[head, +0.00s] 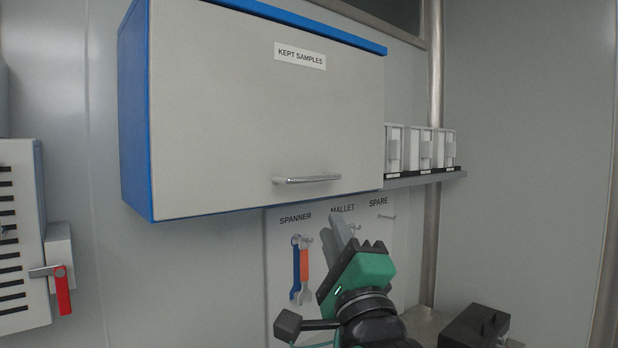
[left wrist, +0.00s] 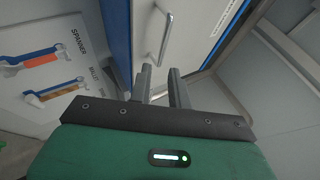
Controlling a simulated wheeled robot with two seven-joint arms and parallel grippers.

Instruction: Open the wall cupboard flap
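The wall cupboard (head: 135,120) has a blue body and a pale grey flap (head: 230,110) labelled KEPT SAMPLES. The flap is shut. A metal bar handle (head: 307,180) sits near its lower edge; the handle also shows in the left wrist view (left wrist: 166,40), just beyond the fingertips. My left gripper (head: 343,226), with a green body, is below the handle and a little to its right, fingers pointing up. In the left wrist view its two grey fingers (left wrist: 161,70) stand apart with nothing between them, and they do not seem to touch the handle. My right gripper is not in view.
A tool board (head: 275,260) with spanners hangs under the cupboard, behind my left gripper. A shelf (head: 425,180) with white holders is right of the cupboard. A panel with a red lever (head: 62,290) is at the left. A dark box (head: 470,328) stands lower right.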

